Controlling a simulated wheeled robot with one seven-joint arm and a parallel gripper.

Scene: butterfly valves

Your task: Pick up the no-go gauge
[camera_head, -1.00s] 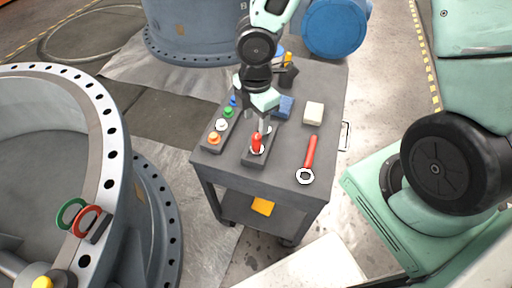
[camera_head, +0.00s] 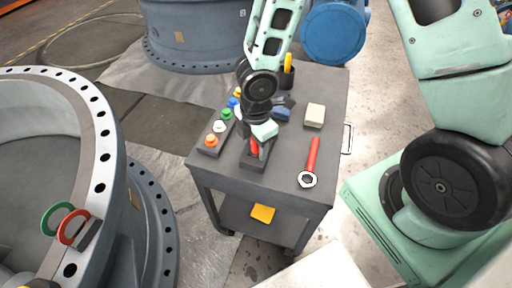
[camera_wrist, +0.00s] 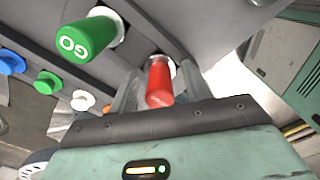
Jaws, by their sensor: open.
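The no-go gauge has a red handle (camera_head: 254,147) and stands in a dark block (camera_head: 251,162) near the front of the grey cart. The red handle (camera_wrist: 160,82) also shows in the wrist view, with a white collar at its far end. My gripper (camera_head: 261,147) is down at the handle. In the wrist view my gripper (camera_wrist: 158,88) is open, with a finger on each side of the red handle. Whether either finger touches it I cannot tell. The green gauge marked GO (camera_wrist: 82,42) stands beside it, outside the fingers; my gripper hides it in the head view.
A rack of coloured knobs (camera_head: 212,142) lies just left of the block. A red-handled ring wrench (camera_head: 311,163) and a pale block (camera_head: 315,115) lie to the right. A blue item (camera_head: 281,114) and a dark holder (camera_head: 287,78) are behind. The cart's right side has free room.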

